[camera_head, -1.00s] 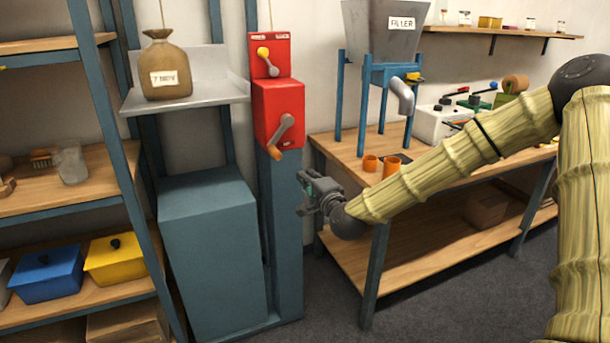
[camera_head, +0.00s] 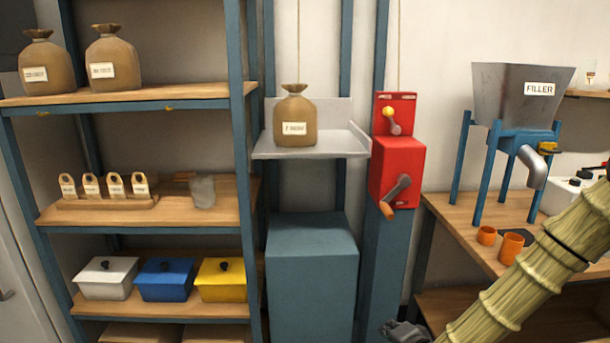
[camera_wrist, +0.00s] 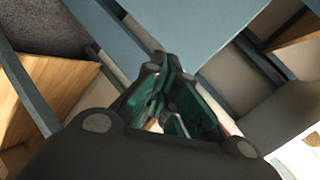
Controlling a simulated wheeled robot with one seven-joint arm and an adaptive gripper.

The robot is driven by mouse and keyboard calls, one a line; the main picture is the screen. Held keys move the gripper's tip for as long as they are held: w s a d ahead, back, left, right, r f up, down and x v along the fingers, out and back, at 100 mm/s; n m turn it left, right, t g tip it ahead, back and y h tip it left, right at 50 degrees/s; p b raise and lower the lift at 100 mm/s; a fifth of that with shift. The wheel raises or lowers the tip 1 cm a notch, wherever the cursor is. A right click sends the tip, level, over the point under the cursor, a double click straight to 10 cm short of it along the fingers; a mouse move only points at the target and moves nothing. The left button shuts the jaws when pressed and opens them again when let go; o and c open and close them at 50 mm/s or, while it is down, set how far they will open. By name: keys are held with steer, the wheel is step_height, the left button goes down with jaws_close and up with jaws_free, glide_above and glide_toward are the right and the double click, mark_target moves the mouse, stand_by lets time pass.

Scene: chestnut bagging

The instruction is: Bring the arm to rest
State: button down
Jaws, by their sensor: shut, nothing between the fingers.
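My gripper (camera_wrist: 170,100) is shut and empty in the wrist view, its dark green fingers together. In the head view only part of my gripper (camera_head: 405,330) shows at the bottom edge, in front of the foot of the blue column. My bamboo-like arm (camera_head: 540,265) reaches down to it from the right edge. The gripper appears apart from the things around it.
A tied sack (camera_head: 295,118) sits on the grey tray (camera_head: 310,150) beside the red crank box (camera_head: 397,172). The shelf rack (camera_head: 246,190) stands at left with sacks, tags and lidded boxes. The filler (camera_head: 515,95) and orange cups (camera_head: 511,248) are on the right-hand bench.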

steer(key=s+a+f+n+g+p, duration=0.2)
steer(key=s+a+f+n+g, duration=0.15)
steer(key=s+f, duration=0.75)
steer(key=s+d+f+n+g+h+p, duration=0.1)
steer(key=s+f+n+g+p, duration=0.1)
steer(key=s, duration=1.3)
steer(key=s+d+f+n+g+h+p, duration=0.1)
steer(key=s+f+n+g, duration=0.3)
steer(key=s, duration=1)
steer(key=shift+s+d+n+g+p, duration=0.4)
steer(key=shift+d+n+g+p, duration=0.3)
steer(key=shift+g, duration=0.45)
steer(key=shift+w+a, duration=0.1)
steer(key=shift+a, duration=0.1)
